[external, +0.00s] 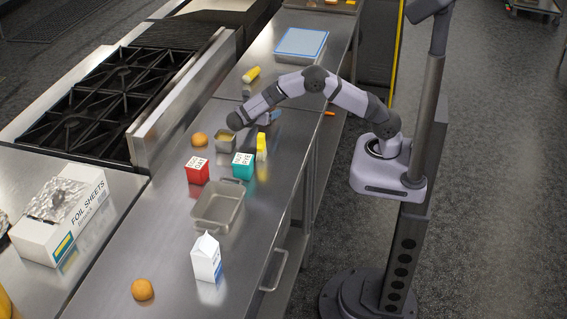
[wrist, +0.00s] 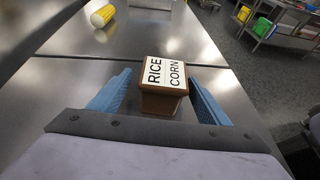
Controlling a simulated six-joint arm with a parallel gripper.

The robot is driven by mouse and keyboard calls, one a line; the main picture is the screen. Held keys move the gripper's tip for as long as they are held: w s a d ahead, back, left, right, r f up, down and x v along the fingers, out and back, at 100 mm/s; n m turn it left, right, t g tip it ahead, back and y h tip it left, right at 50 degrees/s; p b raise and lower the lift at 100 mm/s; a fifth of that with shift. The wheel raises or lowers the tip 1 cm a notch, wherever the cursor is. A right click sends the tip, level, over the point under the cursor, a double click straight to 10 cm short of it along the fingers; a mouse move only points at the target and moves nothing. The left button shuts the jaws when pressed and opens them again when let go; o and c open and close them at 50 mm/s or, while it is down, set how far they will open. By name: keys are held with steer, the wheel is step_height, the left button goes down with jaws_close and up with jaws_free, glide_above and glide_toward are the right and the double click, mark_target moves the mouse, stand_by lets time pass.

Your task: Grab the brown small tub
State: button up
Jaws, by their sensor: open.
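The brown small tub (wrist: 160,104) stands upright on the steel counter in the wrist view, with a white lid label reading RICE and CORN. My gripper (wrist: 159,82) is open, with one blue finger on each side of the tub. The right finger is close to the tub's side, and a wider gap shows at the left. I cannot tell whether either finger touches it. In the external view my gripper (external: 272,116) is low over the counter, and the tub is not clearly visible there behind my arm.
A yellow cylinder (external: 251,74) lies beyond the counter seam. Nearer are a small open container (external: 225,143), a yellow item (external: 261,147), a teal tub (external: 243,166), a red tub (external: 197,171), a metal pan (external: 217,222) and a milk carton (external: 206,258).

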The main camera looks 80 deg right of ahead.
steer(key=p+x, duration=0.1)
steer(key=x, duration=0.2)
steer(key=shift+s+d+f+p, duration=0.2)
steer(key=shift+s+d+p, duration=0.1)
steer(key=shift+p, duration=0.1)
steer(key=shift+d+f, duration=0.35)
steer(key=shift+d, duration=0.25)
steer(key=c, duration=1.3)
